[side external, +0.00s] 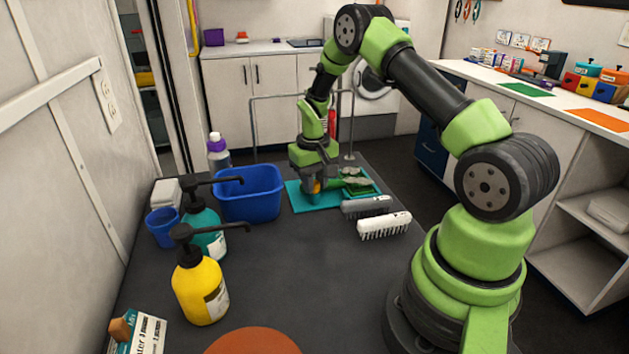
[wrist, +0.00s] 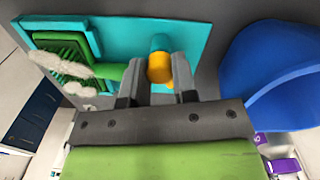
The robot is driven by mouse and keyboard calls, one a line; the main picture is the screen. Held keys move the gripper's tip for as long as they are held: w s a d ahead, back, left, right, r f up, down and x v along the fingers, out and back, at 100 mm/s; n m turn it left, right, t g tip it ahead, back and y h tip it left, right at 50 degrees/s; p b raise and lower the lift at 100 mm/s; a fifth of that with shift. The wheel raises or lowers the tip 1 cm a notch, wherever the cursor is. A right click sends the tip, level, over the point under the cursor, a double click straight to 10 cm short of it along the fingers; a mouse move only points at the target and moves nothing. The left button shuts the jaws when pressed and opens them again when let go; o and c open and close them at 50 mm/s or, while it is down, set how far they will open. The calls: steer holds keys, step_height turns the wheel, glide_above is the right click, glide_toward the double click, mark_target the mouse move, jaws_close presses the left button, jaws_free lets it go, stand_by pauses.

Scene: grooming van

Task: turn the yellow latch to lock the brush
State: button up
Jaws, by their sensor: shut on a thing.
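The yellow latch (wrist: 160,68) sits at a teal post (wrist: 160,43) on a teal base plate (wrist: 120,32). It also shows in the side view (side external: 315,186), small and partly covered by my gripper. My gripper (wrist: 158,72) points down over the plate, with one dark finger on each side of the latch, shut on it. The green brush (wrist: 70,58) lies on the plate, with whitish fluff on its bristles and its green handle running toward the post. In the side view the brush (side external: 357,187) is right of my gripper. How the latch meets the handle is partly hidden by a finger.
A blue tub (side external: 250,193) stands close left of the plate. A grey brush (side external: 366,206) and a white brush (side external: 384,226) lie in front right. Teal (side external: 203,232) and yellow (side external: 200,288) pump bottles stand at the left.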

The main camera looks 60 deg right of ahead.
steer(key=shift+m, duration=2.3)
steer(key=shift+r, duration=0.1)
steer(key=o, duration=0.9)
steer(key=shift+o, duration=0.2)
step_height(320, 180, up, 10)
steer(key=shift+w, duration=0.1)
